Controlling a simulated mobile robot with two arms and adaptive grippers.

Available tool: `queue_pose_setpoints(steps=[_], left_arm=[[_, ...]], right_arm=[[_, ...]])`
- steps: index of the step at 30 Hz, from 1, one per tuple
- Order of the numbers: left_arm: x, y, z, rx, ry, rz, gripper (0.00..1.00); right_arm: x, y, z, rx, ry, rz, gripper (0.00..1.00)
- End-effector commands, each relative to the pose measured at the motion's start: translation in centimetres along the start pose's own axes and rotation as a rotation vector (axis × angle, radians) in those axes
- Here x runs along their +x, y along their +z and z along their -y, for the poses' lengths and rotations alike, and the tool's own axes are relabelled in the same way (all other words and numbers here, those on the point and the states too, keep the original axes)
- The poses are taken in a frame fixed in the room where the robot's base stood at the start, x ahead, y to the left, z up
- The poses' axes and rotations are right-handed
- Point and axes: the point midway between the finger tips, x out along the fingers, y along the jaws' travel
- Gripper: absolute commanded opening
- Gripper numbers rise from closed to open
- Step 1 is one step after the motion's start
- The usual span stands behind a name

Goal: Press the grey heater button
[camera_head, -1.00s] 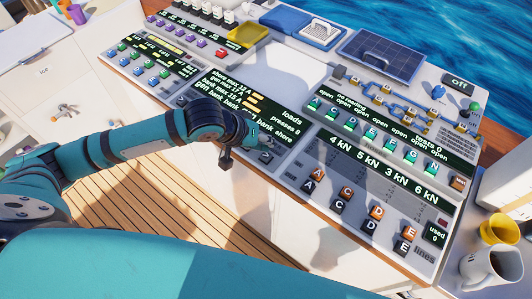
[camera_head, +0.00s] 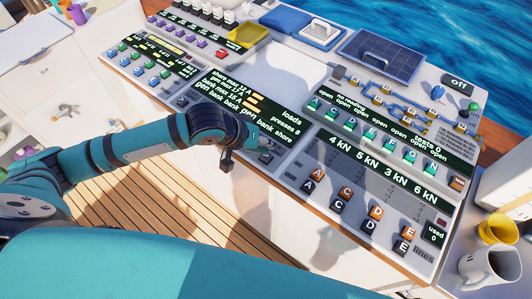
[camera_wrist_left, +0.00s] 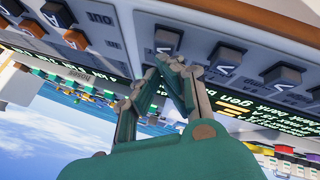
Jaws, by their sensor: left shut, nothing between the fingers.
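My left gripper (camera_head: 264,156) is shut and empty at the lower edge of the loads panel (camera_head: 258,107). In the left wrist view its closed fingertips (camera_wrist_left: 170,66) are close to a dark grey button (camera_wrist_left: 167,39). I cannot tell whether they touch it. Two more dark buttons, a middle one (camera_wrist_left: 222,60) and a right one (camera_wrist_left: 283,75), sit in the same row. Their labels are too small or turned to read, so I cannot tell which is the heater button. In the head view my arm covers most of this row. My right gripper is not in view.
The lines panel (camera_head: 375,190) with black and orange buttons lies to the right. A tests panel (camera_head: 400,120) with green buttons is behind it. A yellow tray (camera_head: 250,34) stands at the back, and a grey mug (camera_head: 487,265) and yellow cup (camera_head: 498,230) at the right.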

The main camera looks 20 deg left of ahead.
Motion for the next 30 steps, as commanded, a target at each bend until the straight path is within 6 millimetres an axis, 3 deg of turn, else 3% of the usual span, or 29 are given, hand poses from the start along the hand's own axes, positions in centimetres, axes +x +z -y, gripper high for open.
queue_pose_setpoints(steps=[30], left_arm=[[0.91, 0.49, 0.5, 0.001, 0.0, 0.0, 0.0]], right_arm=[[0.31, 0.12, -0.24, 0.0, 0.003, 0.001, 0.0]])
